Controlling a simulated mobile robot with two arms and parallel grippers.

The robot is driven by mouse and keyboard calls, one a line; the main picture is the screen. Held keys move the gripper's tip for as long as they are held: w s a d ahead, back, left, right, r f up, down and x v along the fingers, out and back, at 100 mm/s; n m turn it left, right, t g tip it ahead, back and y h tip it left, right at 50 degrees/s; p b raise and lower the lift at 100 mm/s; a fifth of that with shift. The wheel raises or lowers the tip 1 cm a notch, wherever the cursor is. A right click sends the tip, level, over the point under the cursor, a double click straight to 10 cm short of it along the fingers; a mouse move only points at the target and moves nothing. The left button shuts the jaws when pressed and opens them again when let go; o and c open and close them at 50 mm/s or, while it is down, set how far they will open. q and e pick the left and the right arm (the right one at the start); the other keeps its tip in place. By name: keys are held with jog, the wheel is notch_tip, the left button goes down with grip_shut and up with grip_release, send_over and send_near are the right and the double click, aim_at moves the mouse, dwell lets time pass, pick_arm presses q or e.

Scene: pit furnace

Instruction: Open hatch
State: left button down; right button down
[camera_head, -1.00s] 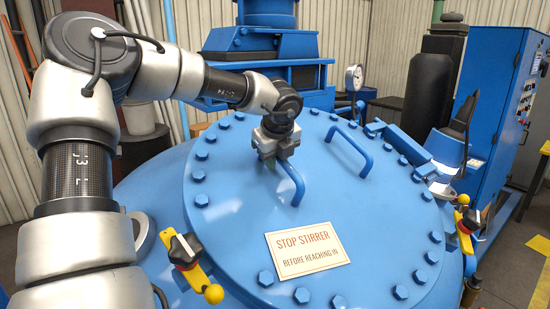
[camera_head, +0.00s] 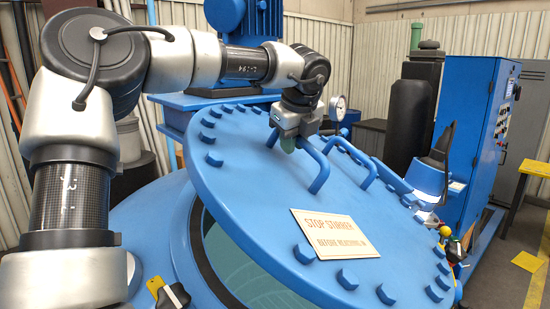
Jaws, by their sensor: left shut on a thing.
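The blue round hatch lid (camera_head: 245,165) is tilted up, its near left edge lifted clear of the vessel. A dark gap shows the greenish inside (camera_head: 235,265) below it. My left gripper (camera_head: 290,143) is shut on the left lid handle (camera_head: 317,172). A second blue handle (camera_head: 352,160) to its right is free. The lid carries a sign reading "STOP STIRRER BEFORE REACHING IN" (camera_head: 335,233) and bolts around its rim. The right gripper is not in view.
A clamp with a black knob (camera_head: 175,296) is at the vessel's near left, another (camera_head: 452,248) at the right. A gauge (camera_head: 338,107) and blue motor housing stand behind the lid. A blue control cabinet (camera_head: 480,140) stands at the right.

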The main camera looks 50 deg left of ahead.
pick_arm(q)
jog(key=w+d+r, duration=0.3)
jog(key=r, duration=0.3)
jog(key=shift+w+r, duration=0.1)
